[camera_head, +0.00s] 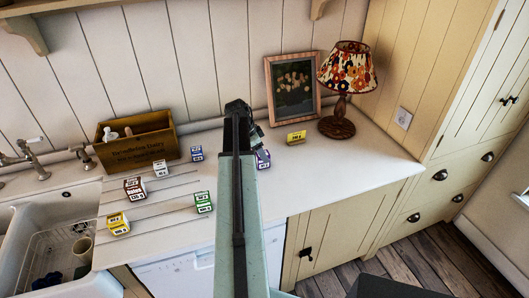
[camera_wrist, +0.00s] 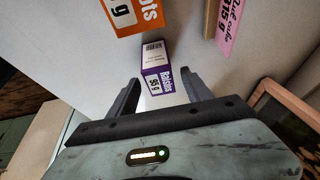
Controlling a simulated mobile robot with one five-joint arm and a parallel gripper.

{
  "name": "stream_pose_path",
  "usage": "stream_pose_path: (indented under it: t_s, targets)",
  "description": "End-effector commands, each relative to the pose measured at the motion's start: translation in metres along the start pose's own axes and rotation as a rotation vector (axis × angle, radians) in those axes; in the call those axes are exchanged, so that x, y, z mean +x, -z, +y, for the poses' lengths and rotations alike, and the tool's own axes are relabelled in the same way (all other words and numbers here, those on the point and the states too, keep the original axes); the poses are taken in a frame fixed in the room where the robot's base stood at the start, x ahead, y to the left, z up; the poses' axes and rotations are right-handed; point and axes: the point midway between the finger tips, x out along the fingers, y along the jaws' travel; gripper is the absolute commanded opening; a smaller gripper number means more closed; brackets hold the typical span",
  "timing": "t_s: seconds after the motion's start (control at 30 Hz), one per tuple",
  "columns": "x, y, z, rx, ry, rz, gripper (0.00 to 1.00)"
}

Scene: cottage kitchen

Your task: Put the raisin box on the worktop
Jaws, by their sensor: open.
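The raisin box (camera_wrist: 154,62), white and purple with "Raisins" and "95 g" on it, is in the wrist view against a pale surface. My gripper (camera_wrist: 162,82) is open, and the near end of the box shows between its two fingertips with gaps on both sides. In the head view my gripper (camera_head: 238,108) is before the back wall, over the far part of the worktop (camera_head: 345,160). A purple and white box (camera_head: 263,160) shows partly behind my arm there; I cannot tell whether it is the raisin box.
In the wrist view an orange box (camera_wrist: 126,14) and a pink box (camera_wrist: 231,25) flank the raisin box. The worktop holds several small boxes, a wooden crate (camera_head: 137,146), a picture frame (camera_head: 292,111) and a lamp (camera_head: 338,127). Its right front is clear.

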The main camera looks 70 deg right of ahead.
Motion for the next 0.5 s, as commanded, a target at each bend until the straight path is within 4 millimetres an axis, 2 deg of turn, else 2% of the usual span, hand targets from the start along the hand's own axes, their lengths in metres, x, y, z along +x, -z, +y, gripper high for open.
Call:
stream_pose_path:
  t_s: [0.03,0.2,0.33,0.5]
  targets:
    - [-0.024,0.004,0.000,-0.001,0.000,0.000,0.58]
    - [-0.064,0.004,0.000,-0.001,0.001,0.000,0.58]
    - [-0.080,0.002,0.000,-0.001,0.001,0.000,0.58]
    - [-0.081,0.000,0.000,0.000,0.001,0.000,0.58]
